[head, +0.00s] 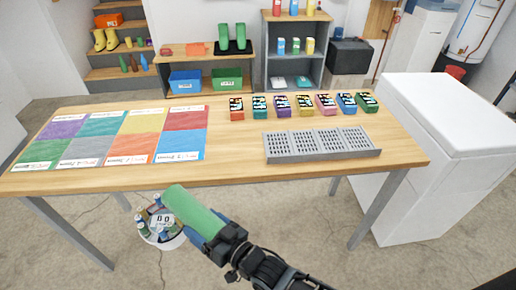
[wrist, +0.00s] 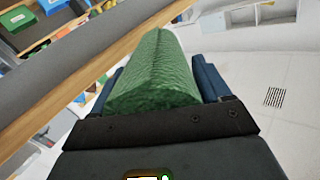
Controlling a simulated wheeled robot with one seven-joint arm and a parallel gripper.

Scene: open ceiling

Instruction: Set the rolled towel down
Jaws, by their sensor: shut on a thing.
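A green rolled towel (head: 192,211) is held in my gripper (head: 214,237) in front of the table's near edge, in the head view. The towel points up and to the left, away from the arm. In the wrist view the towel (wrist: 155,75) lies between the two blue fingers of my gripper (wrist: 158,85), which are shut on it. A wooden table (head: 236,171) stands beyond the towel. On its left lies a mat of coloured squares (head: 125,136) with labels, including a green one at the front left.
A grey slotted tray (head: 320,157) sits on the table's right, with a row of coloured boxes (head: 303,105) behind it. A white round bin (head: 160,230) with bottles stands on the floor below the table's front edge. A white cabinet (head: 440,110) stands at the right.

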